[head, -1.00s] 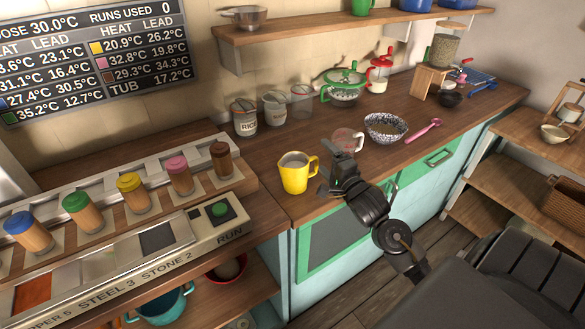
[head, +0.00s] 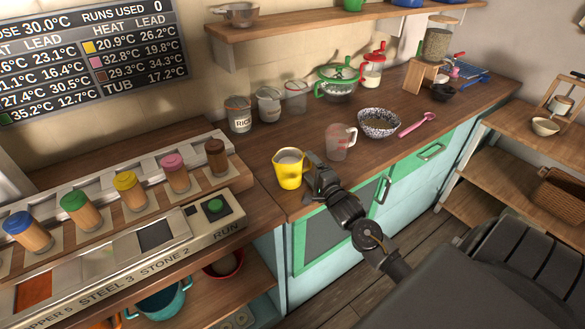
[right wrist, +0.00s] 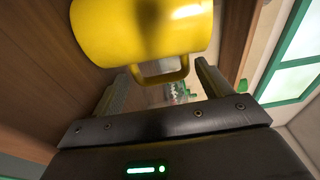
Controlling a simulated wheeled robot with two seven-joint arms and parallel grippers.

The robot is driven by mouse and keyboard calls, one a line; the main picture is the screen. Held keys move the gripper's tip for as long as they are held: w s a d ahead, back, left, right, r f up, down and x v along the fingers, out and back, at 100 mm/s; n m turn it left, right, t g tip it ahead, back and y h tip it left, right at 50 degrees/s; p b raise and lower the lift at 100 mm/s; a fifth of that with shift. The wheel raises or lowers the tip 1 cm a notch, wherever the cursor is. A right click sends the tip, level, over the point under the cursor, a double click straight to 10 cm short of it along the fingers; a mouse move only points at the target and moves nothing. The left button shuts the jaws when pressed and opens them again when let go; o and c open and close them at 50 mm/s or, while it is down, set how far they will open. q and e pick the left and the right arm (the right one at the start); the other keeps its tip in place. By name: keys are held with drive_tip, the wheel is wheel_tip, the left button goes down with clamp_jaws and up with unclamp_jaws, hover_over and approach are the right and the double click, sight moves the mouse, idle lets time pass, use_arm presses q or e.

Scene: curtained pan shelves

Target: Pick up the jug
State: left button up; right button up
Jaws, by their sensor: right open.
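The yellow jug (head: 288,174) stands upright on the wooden counter near its front edge, with its handle side toward my right gripper. My right gripper (head: 309,179) is open, close beside the jug on its right. In the right wrist view the jug (right wrist: 150,28) fills the top middle. Its handle (right wrist: 163,78) reaches down between the two spread fingers (right wrist: 165,72) of my right gripper. The fingers look apart from the handle; the exact gap is hard to tell. My left gripper is not in view.
A clear measuring cup (head: 339,143) stands just behind my right gripper, with a speckled bowl (head: 379,124) and a pink spoon (head: 418,124) farther right. A rice container (head: 238,115) and other containers stand at the back. A shaker rack and control panel (head: 216,207) lie left.

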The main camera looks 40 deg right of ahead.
sight(305, 168)
drive_tip(key=w, duration=0.4)
drive_tip(key=shift+d+p, duration=0.3)
drive_tip(key=shift+d, duration=0.05)
drive_tip(key=c, duration=1.1)
drive_tip(key=shift+r, duration=0.1)
drive_tip(key=shift+c, duration=0.5)
